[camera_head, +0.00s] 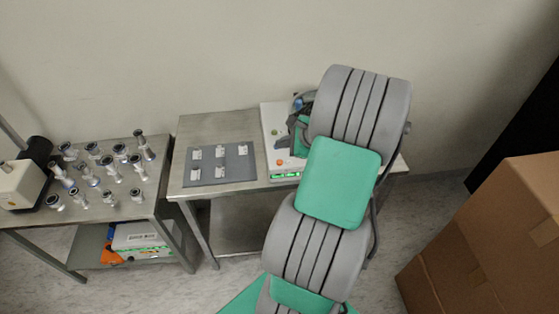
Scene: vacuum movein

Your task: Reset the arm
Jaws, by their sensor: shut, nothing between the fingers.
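My arm, grey with green panels, rises from the bottom of the head view and covers the middle right of the picture. My gripper (297,135) is partly hidden behind the upper arm link, over the right part of the middle metal table (220,126). It is shut and empty. A white device (275,120) with a green-lit display stands on that table beside and behind the gripper, partly covered by my arm.
A grey mat (238,172) with several small metal parts lies left of the gripper. The left table (115,215) holds several metal vacuum fittings (120,152) and a pump (22,184). Cardboard boxes (490,235) stand at the right. A wall is close behind the tables.

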